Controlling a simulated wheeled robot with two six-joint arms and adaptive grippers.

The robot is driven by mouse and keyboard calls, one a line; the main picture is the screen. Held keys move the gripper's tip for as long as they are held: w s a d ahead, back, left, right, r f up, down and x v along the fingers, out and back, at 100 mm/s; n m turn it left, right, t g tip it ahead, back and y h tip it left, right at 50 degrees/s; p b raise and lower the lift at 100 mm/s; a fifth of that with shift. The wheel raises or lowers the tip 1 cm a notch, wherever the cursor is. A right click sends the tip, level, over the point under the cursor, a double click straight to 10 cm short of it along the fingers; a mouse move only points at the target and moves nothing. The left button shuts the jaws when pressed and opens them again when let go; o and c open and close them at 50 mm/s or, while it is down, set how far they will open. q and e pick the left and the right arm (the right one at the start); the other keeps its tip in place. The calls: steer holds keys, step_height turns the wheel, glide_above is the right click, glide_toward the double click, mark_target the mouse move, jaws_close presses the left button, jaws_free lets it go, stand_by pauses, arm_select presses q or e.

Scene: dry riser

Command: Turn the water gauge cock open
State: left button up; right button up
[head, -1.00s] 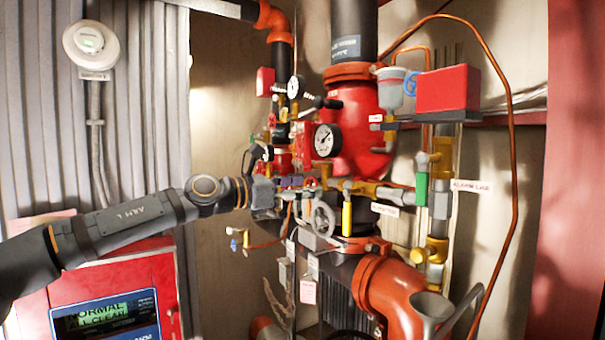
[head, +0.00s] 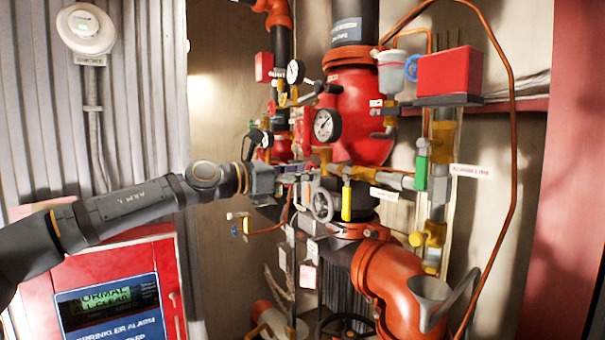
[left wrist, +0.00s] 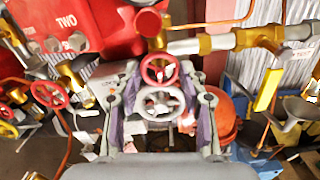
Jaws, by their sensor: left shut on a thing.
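My left gripper (head: 308,172) reaches in from the left to the brass fittings below the front pressure gauge (head: 327,125). In the left wrist view its two fingers (left wrist: 162,78) stand either side of a small red handwheel (left wrist: 160,69), and it is shut on this wheel. The wheel carries no readable label, so I cannot confirm that it is the water gauge cock. In the head view the fingers and fittings hide it. A grey handwheel (head: 322,205) is just below; it also shows between the fingers in the left wrist view (left wrist: 160,102). My right gripper is out of view.
A yellow lever (head: 346,200) and a green lever (head: 421,172) are right of the gripper. The red riser (head: 358,110) stands behind. An orange elbow pipe (head: 400,285) and a grey funnel (head: 430,292) are lower right. A red alarm panel (head: 120,262) is lower left.

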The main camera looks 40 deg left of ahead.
arm_select(q)
steer(key=n+b, duration=0.1)
steer(key=n, duration=1.2)
steer(key=shift+r+b, duration=0.1)
steer(key=shift+b, duration=0.3)
steer(key=shift+n+b, duration=0.4)
steer(key=shift+n, duration=1.8)
steer(key=o, duration=1.1)
steer(key=shift+o, duration=0.2)
